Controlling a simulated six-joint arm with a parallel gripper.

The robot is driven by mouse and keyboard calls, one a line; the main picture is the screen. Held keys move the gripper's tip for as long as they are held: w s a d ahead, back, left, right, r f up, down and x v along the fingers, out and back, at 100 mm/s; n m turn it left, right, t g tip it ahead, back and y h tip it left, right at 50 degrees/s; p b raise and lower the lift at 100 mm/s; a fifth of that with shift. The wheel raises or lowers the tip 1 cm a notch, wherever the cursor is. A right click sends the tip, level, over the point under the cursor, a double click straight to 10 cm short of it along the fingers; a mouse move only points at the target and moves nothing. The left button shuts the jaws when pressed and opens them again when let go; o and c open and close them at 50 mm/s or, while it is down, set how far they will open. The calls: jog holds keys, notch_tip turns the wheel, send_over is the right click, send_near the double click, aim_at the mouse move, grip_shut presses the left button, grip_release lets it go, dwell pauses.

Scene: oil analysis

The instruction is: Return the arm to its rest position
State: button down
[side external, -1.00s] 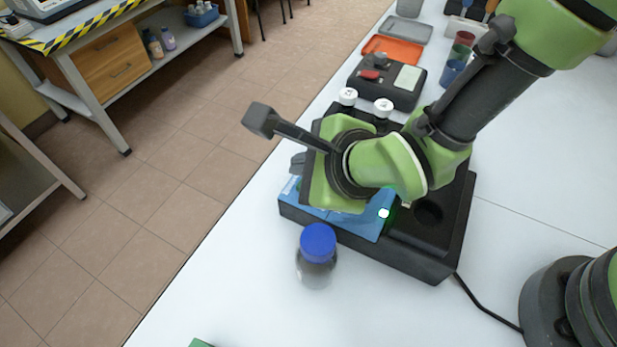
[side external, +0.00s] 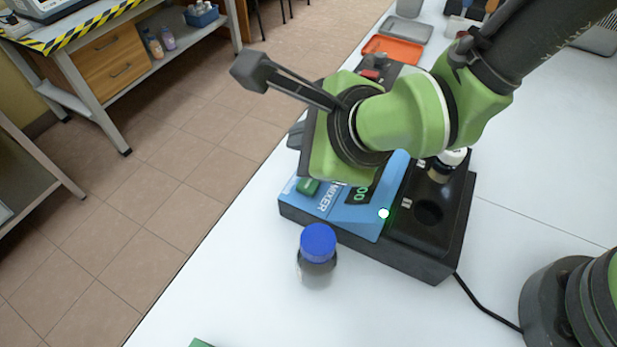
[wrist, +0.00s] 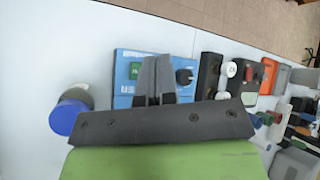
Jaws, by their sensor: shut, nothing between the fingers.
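My green arm's wrist hangs above the blue and black mixer (side external: 362,217) in the side external view. My gripper (wrist: 156,62) shows in the wrist view with its two fingers together and nothing between them, over the mixer's blue panel (wrist: 122,100). A white-capped vial (side external: 450,161) stands in the mixer's black part, partly hidden by my arm. The front well beside it looks empty. A green light shows on the mixer.
A blue-capped bottle (side external: 318,256) stands on the white table just in front of the mixer; it also shows in the wrist view (wrist: 70,111). Orange (side external: 398,50) and grey trays lie at the back. A cable runs from the mixer toward my base. The front table is mostly clear.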

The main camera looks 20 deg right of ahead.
dwell(0.6)
jog(key=s+d+r+n, duration=0.2)
jog(key=d+r+n, duration=0.7)
jog(key=d+r, duration=0.65)
jog(key=s+d+r+n+g+h, duration=0.1)
jog(key=s+d+r+n+h, duration=0.1)
jog(key=s+d+n, duration=0.6)
jog(key=s+d, duration=0.3)
jog(key=s, duration=0.1)
jog(key=shift+s+r+n, duration=0.2)
jog(key=shift+s+n, duration=0.1)
jog(key=shift+s, duration=0.05)
